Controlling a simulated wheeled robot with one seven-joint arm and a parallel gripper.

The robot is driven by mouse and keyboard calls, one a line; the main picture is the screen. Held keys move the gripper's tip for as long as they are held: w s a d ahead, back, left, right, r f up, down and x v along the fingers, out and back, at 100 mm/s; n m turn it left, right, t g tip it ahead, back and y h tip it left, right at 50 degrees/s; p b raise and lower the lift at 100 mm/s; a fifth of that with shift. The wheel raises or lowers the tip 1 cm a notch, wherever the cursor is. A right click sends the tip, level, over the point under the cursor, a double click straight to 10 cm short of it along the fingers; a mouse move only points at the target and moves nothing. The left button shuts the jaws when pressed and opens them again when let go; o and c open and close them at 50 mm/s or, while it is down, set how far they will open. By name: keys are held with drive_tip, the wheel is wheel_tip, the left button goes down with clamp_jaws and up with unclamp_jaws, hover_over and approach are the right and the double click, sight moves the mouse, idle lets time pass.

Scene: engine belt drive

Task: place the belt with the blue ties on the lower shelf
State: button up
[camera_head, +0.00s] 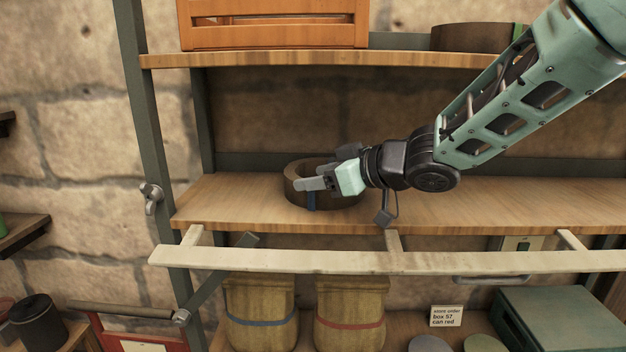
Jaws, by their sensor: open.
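The brown belt, a rolled ring with a blue tie (311,201) on its front, rests on the wooden middle shelf (240,207), left of centre. My gripper (312,176) is open at the belt, its fingers pointing left over and around the ring's upper part. The gripper hides the belt's right side and part of its rim. I cannot tell whether the fingers touch it. Another dark ring (472,38) with a green tie sits on the upper shelf (300,59).
A pale wooden rail (380,261) runs along the shelf front. Below stand two woven sacks (260,310), a note card (446,316) and a green box (560,318). An orange crate (275,35) is on the upper shelf. The middle shelf is clear right of my gripper.

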drive_tip(key=b+v, duration=0.1)
drive_tip(key=v, duration=0.9)
drive_tip(key=shift+d, duration=0.2)
drive_tip(key=shift+s, duration=0.2)
